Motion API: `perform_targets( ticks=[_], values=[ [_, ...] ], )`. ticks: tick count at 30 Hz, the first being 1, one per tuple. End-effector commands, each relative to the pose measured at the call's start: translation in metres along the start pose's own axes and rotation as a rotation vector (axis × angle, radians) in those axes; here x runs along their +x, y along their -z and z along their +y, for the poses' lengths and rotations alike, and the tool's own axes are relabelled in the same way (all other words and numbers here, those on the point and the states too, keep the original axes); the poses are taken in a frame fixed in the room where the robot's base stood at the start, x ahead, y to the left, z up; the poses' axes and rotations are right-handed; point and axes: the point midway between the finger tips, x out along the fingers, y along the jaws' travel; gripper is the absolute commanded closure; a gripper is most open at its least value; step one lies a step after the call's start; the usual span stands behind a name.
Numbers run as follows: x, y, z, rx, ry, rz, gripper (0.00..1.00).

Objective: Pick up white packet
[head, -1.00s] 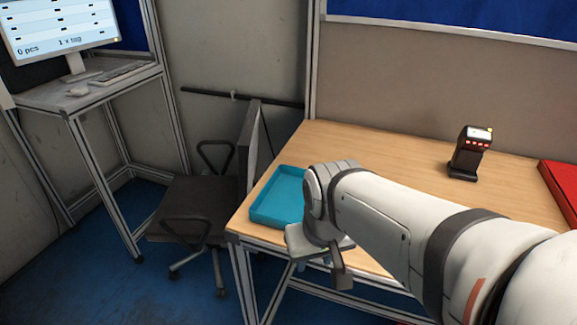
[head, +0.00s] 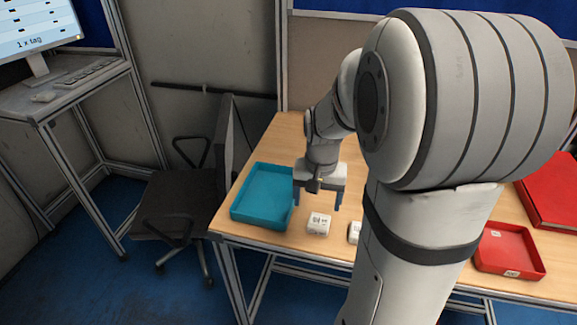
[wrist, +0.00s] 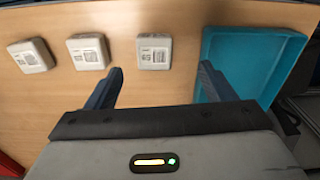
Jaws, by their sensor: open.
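A white packet (head: 319,223) with dark print on its label lies flat on the wooden table, just right of the teal tray. In the wrist view, this packet (wrist: 154,51) lies ahead of the gap between my fingertips, apart from both. My gripper (head: 318,200) points down above the table, with its fingers spread and nothing between them. In the wrist view, my gripper (wrist: 158,74) also shows open. A second white packet (wrist: 88,51) and a third (wrist: 31,56) lie in a row beside the first. In the head view, the second packet (head: 354,232) is partly hidden by my arm.
The teal tray (head: 238,214) stands at the table's left end and looks empty. A red tray (head: 535,268) and a larger red box (head: 556,190) are at the right. A chair (head: 175,205) and a monitor desk (head: 60,100) are left of the table.

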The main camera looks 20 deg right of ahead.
Motion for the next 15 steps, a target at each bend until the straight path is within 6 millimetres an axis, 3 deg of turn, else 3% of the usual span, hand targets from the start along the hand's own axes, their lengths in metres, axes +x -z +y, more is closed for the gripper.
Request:
perform_targets(
  ticks=[6, 15],
  values=[
    [0.01, 0.024, 0.015, 0.093, -0.009, -0.035, 0.24],
    [0.042, 0.021, 0.014, 0.099, -0.01, -0.039, 0.24]
  ],
)
